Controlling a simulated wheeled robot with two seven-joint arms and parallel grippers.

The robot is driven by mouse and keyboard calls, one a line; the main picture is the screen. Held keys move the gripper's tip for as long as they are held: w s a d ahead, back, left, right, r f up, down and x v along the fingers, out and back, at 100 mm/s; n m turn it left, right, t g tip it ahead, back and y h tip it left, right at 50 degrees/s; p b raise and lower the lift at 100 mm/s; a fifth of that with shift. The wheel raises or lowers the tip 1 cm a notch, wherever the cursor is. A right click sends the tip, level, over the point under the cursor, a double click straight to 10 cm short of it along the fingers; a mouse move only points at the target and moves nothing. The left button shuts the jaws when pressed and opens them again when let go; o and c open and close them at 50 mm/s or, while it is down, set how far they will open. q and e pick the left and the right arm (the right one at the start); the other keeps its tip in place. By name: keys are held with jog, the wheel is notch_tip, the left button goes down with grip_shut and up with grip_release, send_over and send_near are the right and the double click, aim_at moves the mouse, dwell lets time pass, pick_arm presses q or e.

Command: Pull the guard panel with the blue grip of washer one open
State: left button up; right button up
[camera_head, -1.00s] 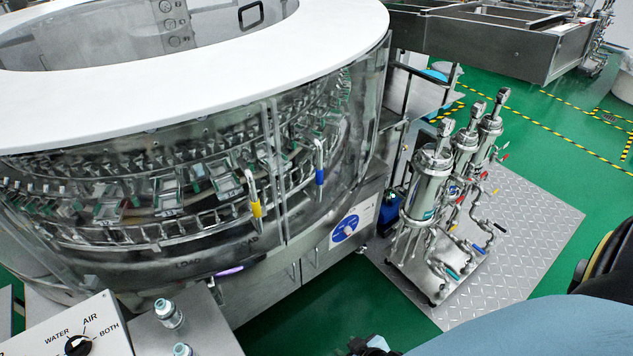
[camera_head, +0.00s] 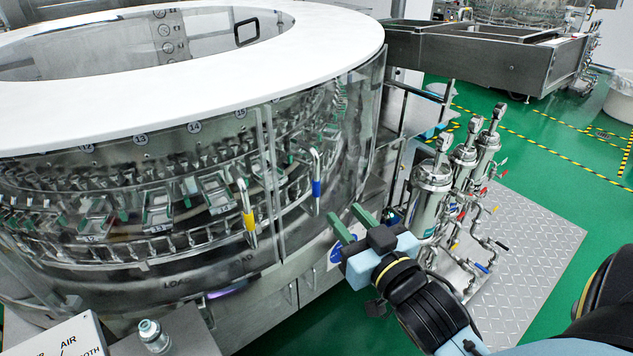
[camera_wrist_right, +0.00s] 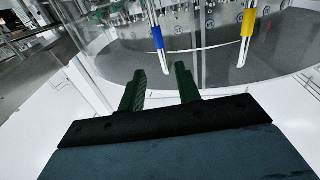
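The washer (camera_head: 200,30) is a round machine with a white top ring and clear curved guard panels. The panel with the blue grip (camera_head: 316,187) is the right one, and its handle is a vertical metal bar. The blue grip also shows in the right wrist view (camera_wrist_right: 157,37). A yellow grip (camera_head: 249,221) is on the panel to its left, also in the wrist view (camera_wrist_right: 247,23). My right gripper (camera_head: 350,221) is open and empty, below and right of the blue grip, apart from it. Its green fingers show in the wrist view (camera_wrist_right: 160,88). My left gripper is not in view.
Metal filter cylinders (camera_head: 432,200) with valves stand on a chequered plate (camera_head: 540,250) right of my gripper. Green floor (camera_head: 340,320) is clear below the washer.

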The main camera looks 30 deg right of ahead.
aim_at(318, 183)
jog(key=w, duration=0.8)
jog(key=w+d, duration=0.1)
jog(key=w, duration=0.3)
jog(key=shift+d, duration=0.1)
grip_shut()
